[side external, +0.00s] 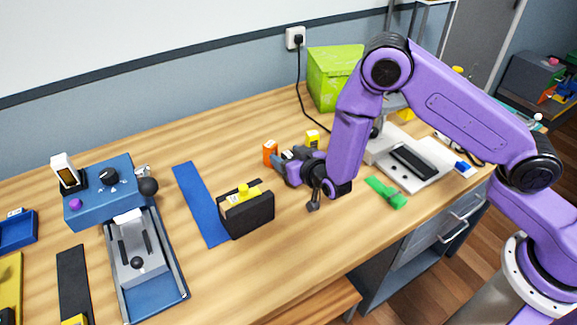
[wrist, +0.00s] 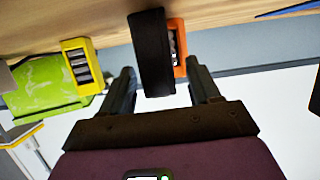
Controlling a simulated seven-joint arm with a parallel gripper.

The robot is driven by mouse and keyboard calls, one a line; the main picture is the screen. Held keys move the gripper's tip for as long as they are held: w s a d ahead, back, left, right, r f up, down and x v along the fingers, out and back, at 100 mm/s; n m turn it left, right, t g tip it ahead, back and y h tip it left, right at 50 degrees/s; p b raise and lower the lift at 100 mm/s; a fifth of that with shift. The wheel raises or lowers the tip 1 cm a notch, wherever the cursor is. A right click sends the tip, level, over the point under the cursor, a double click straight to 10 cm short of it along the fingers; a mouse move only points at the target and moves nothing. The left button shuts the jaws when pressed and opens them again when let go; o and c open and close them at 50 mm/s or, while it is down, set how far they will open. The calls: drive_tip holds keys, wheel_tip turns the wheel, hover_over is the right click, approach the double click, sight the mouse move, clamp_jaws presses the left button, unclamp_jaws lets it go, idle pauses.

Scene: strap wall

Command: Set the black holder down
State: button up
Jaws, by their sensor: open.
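A black holder (side external: 252,215) stands upright on the wooden table beside the end of the blue strip, with a yellow piece (side external: 243,191) at its top. My gripper (side external: 287,158) is to its right and farther back, low over the table, apart from it. In the wrist view my gripper (wrist: 163,88) is open. An upright black piece (wrist: 150,50) sits between its fingers, with a gap on each side. I cannot tell whether this piece is a second holder; the side view mostly hides it.
Just beyond my gripper are an orange block (side external: 270,152) and a yellow block (side external: 312,138). A green box (side external: 332,75) stands at the back. A blue strip (side external: 200,203) and a blue machine (side external: 103,190) lie left. A green piece (side external: 386,192) lies right. The front middle is clear.

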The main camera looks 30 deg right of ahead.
clamp_jaws()
drive_tip(key=shift+r, duration=0.1)
